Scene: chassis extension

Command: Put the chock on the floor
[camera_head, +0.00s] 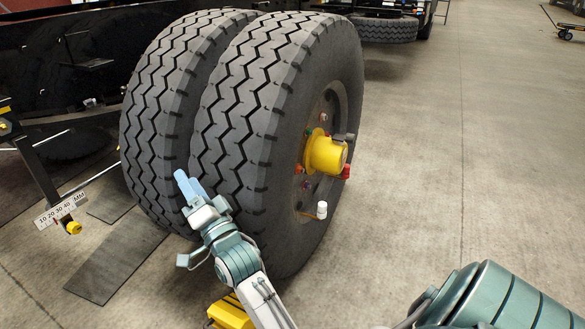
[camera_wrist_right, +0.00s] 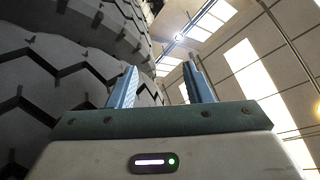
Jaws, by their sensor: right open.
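A yellow block (camera_head: 231,311), which looks like the chock, shows at the bottom edge, partly hidden by my right arm and cut off by the frame. I cannot tell whether it rests on the floor. My right gripper (camera_head: 186,184) is in front of the treads of the double tyres, well above the yellow block. In the right wrist view the two blue fingers (camera_wrist_right: 160,72) are apart with nothing between them, pointing up past the tyre. The floor (camera_head: 440,170) is bare grey concrete right of the wheel. My left gripper is not in view.
Two large tyres (camera_head: 270,100) with a yellow hub (camera_head: 325,154) stand in the middle. A scale plate (camera_head: 60,211) on a post is at the left. Dark flat plates (camera_head: 117,265) lie on the floor near the tyres. Free floor stretches to the right.

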